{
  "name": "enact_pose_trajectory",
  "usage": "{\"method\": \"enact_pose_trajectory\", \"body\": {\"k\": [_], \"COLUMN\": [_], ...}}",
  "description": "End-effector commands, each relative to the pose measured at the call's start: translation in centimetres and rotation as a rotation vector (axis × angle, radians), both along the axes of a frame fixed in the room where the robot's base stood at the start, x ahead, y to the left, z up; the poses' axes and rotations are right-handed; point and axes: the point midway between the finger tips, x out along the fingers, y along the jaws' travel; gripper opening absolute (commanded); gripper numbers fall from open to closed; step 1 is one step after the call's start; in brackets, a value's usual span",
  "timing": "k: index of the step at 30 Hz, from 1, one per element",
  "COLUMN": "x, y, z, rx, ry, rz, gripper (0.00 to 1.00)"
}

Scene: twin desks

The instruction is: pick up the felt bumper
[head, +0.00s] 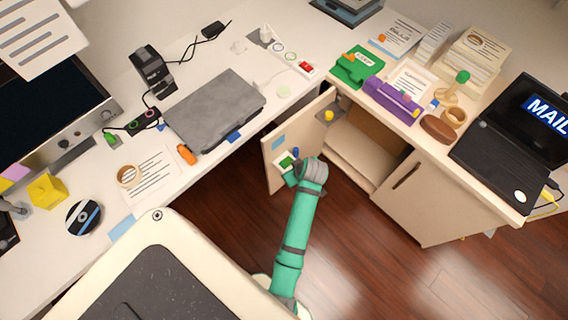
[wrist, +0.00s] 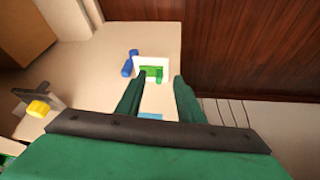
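No piece is plainly recognisable as the felt bumper; small parts sit on the inner face of the open cabinet door (head: 275,172). A green piece (wrist: 152,73) lies against a white plate (wrist: 150,63). A blue cylinder (wrist: 130,64) is just left of the plate; it also shows in the head view (head: 295,152). I cannot tell which of these is the bumper. My gripper (wrist: 156,80) is open and empty, its two dark green fingers apart on either side of the green piece. I cannot tell the remaining distance. In the head view my wrist partly hides this area.
A yellow knob (wrist: 38,108) on a grey bracket sticks out from the door at left. The open cabinet (head: 362,150) has a shelf beside the door. The right desk holds a purple stapler-like object (head: 392,100) and a laptop (head: 515,150). Dark wood floor (head: 355,240) is clear.

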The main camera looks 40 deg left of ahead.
Motion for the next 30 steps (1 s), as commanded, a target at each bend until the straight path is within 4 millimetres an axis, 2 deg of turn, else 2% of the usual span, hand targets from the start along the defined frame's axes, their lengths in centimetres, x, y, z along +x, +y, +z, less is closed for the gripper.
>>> {"method": "enact_pose_trajectory", "body": {"k": [3, 10, 21, 30], "x": [1.1, 1.5, 1.9, 2.5], "y": [1.9, 3.3, 5.1, 6.1], "z": [1.4, 2.2, -2.1, -4.1], "rx": [-0.019, -0.039, -0.039, -0.039], "ry": [0.032, 0.064, 0.065, 0.064], "rz": [0.091, 0.172, 0.173, 0.174], "gripper": [0.34, 0.34, 0.34, 0.34]}}
